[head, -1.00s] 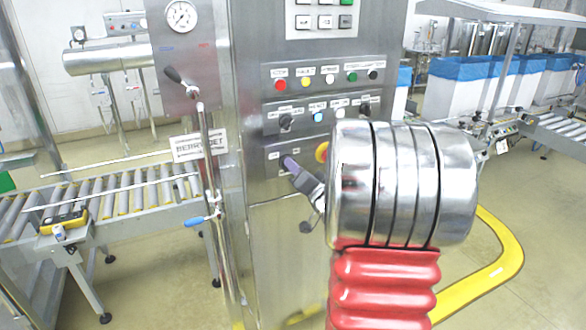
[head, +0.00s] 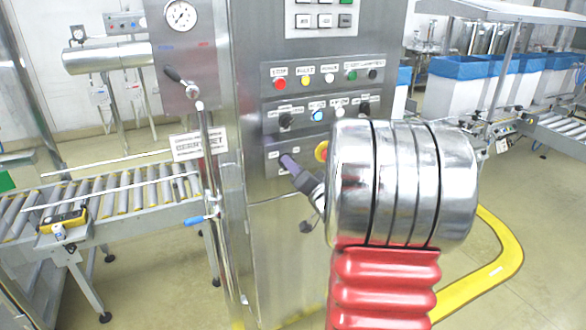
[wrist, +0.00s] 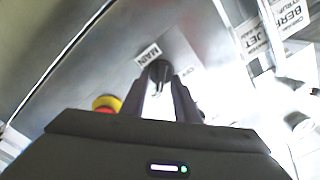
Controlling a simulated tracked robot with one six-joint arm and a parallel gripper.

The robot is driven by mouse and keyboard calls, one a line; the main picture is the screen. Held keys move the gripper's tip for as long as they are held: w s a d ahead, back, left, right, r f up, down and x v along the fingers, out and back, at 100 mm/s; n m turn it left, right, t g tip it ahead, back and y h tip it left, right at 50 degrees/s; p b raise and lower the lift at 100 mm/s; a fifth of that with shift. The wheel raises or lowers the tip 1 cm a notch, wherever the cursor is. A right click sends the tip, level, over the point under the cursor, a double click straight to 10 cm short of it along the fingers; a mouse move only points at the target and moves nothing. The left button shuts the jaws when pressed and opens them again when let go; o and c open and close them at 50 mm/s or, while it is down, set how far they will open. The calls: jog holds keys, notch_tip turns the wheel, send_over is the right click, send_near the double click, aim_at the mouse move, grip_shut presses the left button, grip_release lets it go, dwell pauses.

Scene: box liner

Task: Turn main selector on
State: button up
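The main selector (wrist: 159,70) is a black knob beside a label reading MAIN, on the steel panel in the wrist view. My gripper (wrist: 157,88) is right at it, with its two dark fingers on either side of the knob's handle. A narrow gap shows between the fingers. I cannot tell whether they touch the handle or stand just clear of it.
A yellow and red emergency button (head: 321,151) is close to the right of my gripper, partly behind my arm. Two more black selectors (head: 285,120) (head: 364,108) and a row of coloured buttons sit above.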

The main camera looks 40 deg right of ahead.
jog(key=v, duration=1.3)
jog(key=shift+s+a, duration=0.15)
jog(key=shift+s, duration=0.15)
jog(key=w+a+n+g, duration=0.2)
jog(key=a+n+g, duration=0.4)
jog(key=a, duration=0.8)
jog(key=s+a+f+n+g+y, duration=0.1)
jog(key=s+a+n+g+y, duration=0.1)
jog(key=s+a, duration=0.4)
jog(key=s+a+f+n+g+y, duration=0.2)
jog(key=s+a, duration=0.4)
jog(key=a, duration=0.7)
jog(key=shift+s+a+n+g+y, duration=0.35)
jog(key=shift+n+g+y, duration=0.15)
jog(key=shift+n+g, duration=0.55)
